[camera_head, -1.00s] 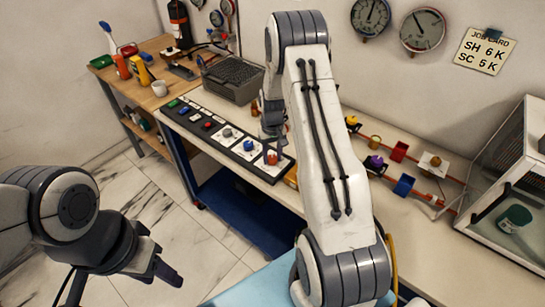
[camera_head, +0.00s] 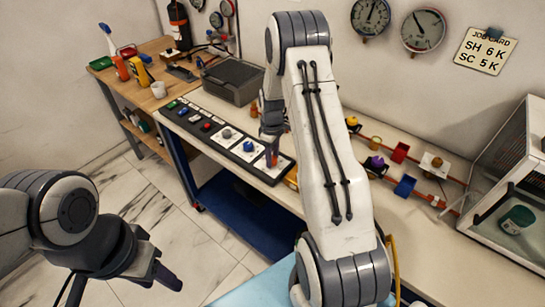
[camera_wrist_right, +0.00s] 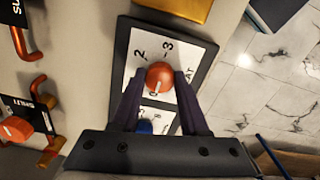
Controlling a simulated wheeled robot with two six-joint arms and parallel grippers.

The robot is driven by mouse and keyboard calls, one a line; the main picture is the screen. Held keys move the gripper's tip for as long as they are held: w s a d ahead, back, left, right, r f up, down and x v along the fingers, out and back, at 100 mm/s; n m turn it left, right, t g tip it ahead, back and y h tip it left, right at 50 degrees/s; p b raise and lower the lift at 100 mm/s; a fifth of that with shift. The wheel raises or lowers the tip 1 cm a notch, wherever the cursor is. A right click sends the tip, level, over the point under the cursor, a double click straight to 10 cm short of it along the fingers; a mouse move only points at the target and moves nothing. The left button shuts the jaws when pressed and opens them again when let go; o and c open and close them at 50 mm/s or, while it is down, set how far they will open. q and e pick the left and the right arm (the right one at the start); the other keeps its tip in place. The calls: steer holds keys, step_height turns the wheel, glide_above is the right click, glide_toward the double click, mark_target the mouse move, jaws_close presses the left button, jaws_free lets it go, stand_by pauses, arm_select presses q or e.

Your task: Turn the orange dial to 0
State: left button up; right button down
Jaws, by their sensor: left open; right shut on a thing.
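The orange dial (camera_head: 272,160) sits at the near right end of the black control panel (camera_head: 285,171). In the right wrist view the dial (camera_wrist_right: 159,74) is a round orange knob on a white plate with printed marks, among them 2 and 3. My right gripper (camera_head: 271,146) is over the dial from above, its two dark fingers on either side of the knob and shut on it. My left gripper (camera_head: 166,276) is open and empty over the floor at lower left, away from the panel.
A blue dial (camera_head: 248,147) is beside the orange one, and it shows in the wrist view (camera_wrist_right: 145,127). A grey case (camera_head: 233,80) stands behind the panel. Orange pipes and valves run along the bench at right. The job card (camera_head: 486,50) reads SH 6 K, SC 5 K.

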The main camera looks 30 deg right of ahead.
steer(key=shift+w+r+n, duration=0.1)
steer(key=shift+n, duration=0.2)
stand_by(0.4)
steer(key=shift+c, duration=2.1)
jaws_free()
step_height(320, 180, up, 10)
steer(key=b, duration=0.1)
steer(key=shift+r+b, duration=0.2)
steer(key=shift+b, duration=0.2)
